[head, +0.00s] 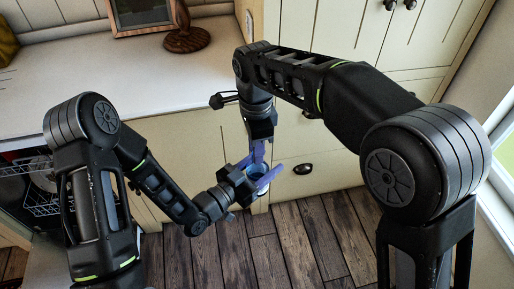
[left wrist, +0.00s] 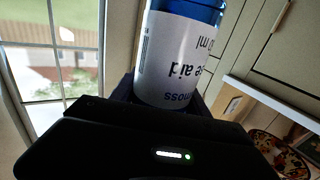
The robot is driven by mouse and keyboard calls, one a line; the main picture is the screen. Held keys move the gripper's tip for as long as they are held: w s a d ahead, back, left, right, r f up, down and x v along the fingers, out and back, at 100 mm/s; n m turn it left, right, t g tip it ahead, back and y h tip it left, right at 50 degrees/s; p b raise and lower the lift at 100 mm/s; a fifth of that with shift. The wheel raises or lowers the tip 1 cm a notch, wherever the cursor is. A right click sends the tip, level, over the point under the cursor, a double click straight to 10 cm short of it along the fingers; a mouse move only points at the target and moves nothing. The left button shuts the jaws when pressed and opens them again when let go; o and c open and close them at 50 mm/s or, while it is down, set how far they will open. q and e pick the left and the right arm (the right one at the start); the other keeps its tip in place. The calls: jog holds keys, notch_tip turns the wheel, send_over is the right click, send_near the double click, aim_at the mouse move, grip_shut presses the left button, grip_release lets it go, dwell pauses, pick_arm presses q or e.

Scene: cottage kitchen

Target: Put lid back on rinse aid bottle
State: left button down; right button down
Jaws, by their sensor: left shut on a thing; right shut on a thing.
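The rinse aid bottle (head: 258,172) is small and blue in the head view, in front of the cabinets. In the left wrist view the bottle (left wrist: 177,60) shows large, with its white label upside down and blue plastic at the frame's top edge. My left gripper (head: 264,181) is shut on the bottle from the left. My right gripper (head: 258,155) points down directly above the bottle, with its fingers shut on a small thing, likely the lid. The fingers hide the lid, so I cannot tell whether it touches the bottle's neck.
A white counter (head: 120,85) with a picture frame (head: 145,14) and a round wooden object (head: 187,37) stands behind. An open dishwasher with a wire rack (head: 42,205) is at left. Wooden floor (head: 300,240) lies open below the grippers.

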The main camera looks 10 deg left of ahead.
jog(key=m, duration=0.5)
jog(key=shift+w+m, duration=0.1)
jog(key=shift+m, duration=0.3)
jog(key=m, duration=0.6)
jog(key=shift+w, duration=0.1)
jog(key=m, duration=0.4)
jog(key=shift+d+f, duration=0.1)
jog(key=shift+f, duration=0.2)
jog(key=shift+r+m, duration=0.15)
jog(key=shift+m, duration=0.45)
jog(key=shift+r+m, duration=0.1)
jog(key=shift+m, duration=0.2)
jog(key=c, duration=1.2)
grip_release()
jog(key=shift+o, duration=0.2)
